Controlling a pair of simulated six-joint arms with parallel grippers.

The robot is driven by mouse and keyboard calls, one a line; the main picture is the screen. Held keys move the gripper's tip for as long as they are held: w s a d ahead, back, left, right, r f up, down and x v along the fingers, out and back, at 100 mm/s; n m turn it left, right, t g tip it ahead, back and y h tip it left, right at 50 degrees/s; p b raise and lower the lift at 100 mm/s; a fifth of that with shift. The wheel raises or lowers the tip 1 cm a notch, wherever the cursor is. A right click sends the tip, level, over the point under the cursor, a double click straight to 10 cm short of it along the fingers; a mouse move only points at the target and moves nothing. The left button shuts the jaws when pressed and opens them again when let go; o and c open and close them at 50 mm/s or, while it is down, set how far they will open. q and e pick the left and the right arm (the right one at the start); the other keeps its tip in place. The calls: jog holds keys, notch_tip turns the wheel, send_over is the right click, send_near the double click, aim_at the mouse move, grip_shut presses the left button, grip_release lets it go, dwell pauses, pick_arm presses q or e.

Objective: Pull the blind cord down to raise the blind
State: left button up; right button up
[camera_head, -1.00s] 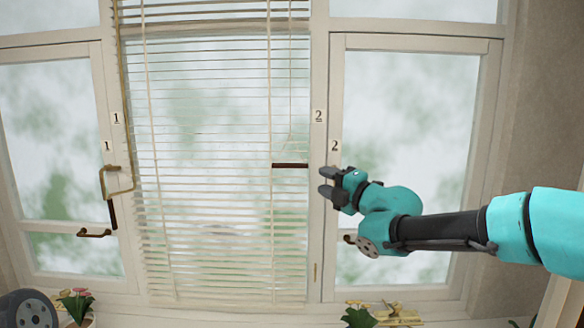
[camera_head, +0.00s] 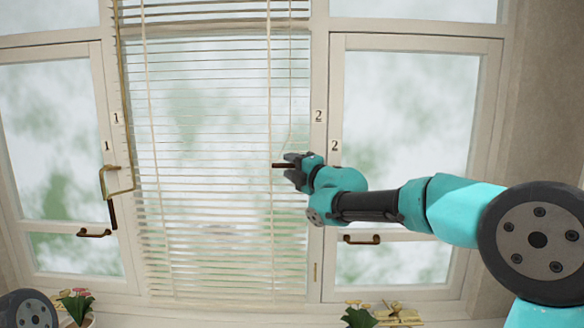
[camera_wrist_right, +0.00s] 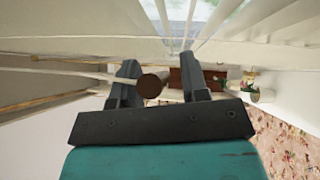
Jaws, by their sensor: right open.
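The blind (camera_head: 205,150) hangs lowered over the middle window with its slats spread. A thin pale cord (camera_head: 290,85) hangs down its right side towards a short dark brown horizontal bar (camera_head: 278,165). My right gripper (camera_head: 288,168) is open at the right end of this bar, and its fingers hide part of it. In the right wrist view, the round brown end of a bar (camera_wrist_right: 150,87) shows between the open fingers of my right gripper (camera_wrist_right: 158,75), apparently with gaps at the sides. My left gripper is out of view.
Window handles sit on the left frame (camera_head: 94,233) and the right frame (camera_head: 362,239). Potted flowers (camera_head: 76,305) and a green plant (camera_head: 359,317) stand along the bottom.

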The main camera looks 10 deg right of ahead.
jog(key=shift+c, duration=0.2)
grip_shut()
jog(key=shift+f, duration=0.1)
